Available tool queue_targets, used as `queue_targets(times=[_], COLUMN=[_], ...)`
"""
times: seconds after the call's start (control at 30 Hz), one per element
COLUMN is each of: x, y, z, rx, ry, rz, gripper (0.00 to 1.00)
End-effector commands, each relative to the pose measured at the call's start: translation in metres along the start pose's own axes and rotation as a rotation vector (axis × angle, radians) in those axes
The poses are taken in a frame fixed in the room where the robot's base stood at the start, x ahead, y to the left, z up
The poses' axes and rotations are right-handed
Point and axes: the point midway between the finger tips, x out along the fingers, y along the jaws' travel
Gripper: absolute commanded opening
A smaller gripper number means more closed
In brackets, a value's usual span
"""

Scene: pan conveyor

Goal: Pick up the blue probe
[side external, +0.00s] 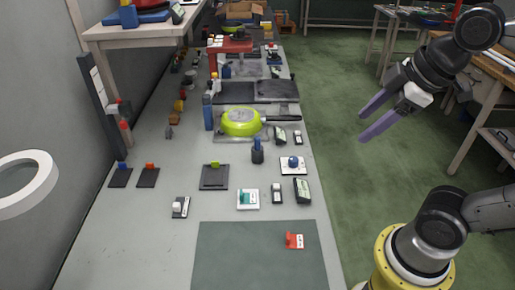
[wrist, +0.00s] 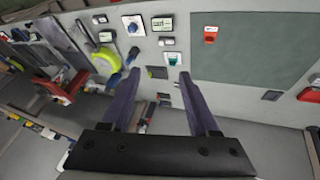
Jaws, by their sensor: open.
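A blue upright piece in a dark holder, which looks like the blue probe (side external: 257,145), stands on the grey table just in front of the green pan. A small blue shape that seems to be the same probe shows in the wrist view (wrist: 133,54), near the tip of the left finger. My gripper (side external: 363,127) is open and empty, with its purple fingers apart. It is high and to the right of the table, well away from the probe. In the wrist view the fingers (wrist: 159,73) point toward the table with nothing between them.
The green pan (side external: 240,121) lies behind the probe, with a blue bottle (side external: 208,112) at its left. A white plate with a blue knob (side external: 293,162) and a dark meter (side external: 302,190) are nearby. A green mat (side external: 235,260) with a red piece (side external: 294,240) is mostly clear.

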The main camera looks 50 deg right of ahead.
Motion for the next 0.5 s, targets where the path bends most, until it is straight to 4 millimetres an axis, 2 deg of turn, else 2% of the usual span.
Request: queue_targets(times=[0.1,0.23,0.37,0.5], x=[-0.007,-0.002,0.017,0.052], y=[0.026,0.056,0.085,0.114], z=[-0.038,-0.081,-0.120,-0.156], rx=[-0.224,-0.462,-0.663,-0.836], ry=[-0.027,-0.063,-0.098,-0.128], rz=[-0.018,-0.057,-0.111,-0.178], gripper=[0.61,0.61,0.61,0.61])
